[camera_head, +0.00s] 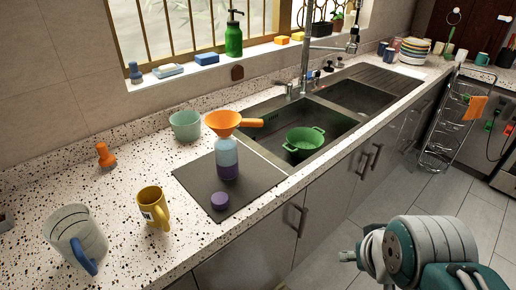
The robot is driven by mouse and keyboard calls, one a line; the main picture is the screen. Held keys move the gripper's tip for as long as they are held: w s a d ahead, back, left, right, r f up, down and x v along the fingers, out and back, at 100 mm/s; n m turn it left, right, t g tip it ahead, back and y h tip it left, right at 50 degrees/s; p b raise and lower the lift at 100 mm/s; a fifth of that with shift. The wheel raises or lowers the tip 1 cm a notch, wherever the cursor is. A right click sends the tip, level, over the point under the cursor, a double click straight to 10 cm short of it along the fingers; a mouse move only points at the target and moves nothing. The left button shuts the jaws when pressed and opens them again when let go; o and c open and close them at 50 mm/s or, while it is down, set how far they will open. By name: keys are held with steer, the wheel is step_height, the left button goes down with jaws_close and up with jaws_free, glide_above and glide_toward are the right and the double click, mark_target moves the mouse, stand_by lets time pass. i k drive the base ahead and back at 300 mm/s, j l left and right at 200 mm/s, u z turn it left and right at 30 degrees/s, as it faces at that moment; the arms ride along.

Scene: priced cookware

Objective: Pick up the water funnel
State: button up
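The orange water funnel (222,122) sits upright in the mouth of a clear bottle (227,160) with bluish-purple contents. Its wide cone faces up and its handle sticks out to the right. The funnel's spout is hidden in the bottle neck. The bottle stands on a dark grey board (190,178) on the speckled counter. My arm shows at the lower right in front of the cabinets, in teal and light grey. Only a small part of what looks like my gripper (350,256) shows, well apart from the funnel; its finger opening cannot be made out.
A purple lid (219,200) lies before the bottle. A yellow mug (153,207), a clear jug (76,238), an orange stopper-like piece (105,155) and a pale green cup (185,125) stand around the board. The sink holds a green colander (304,140). The floor is open at right.

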mark_target(224, 123)
steer(key=i+l+u, duration=0.2)
steer(key=u, duration=0.2)
steer(key=i+l+u, duration=0.2)
steer(key=u, duration=0.15)
steer(key=i+l+u, duration=0.15)
steer(key=l+u, duration=0.25)
steer(key=i+l+u, duration=0.1)
steer(key=l+u, duration=0.25)
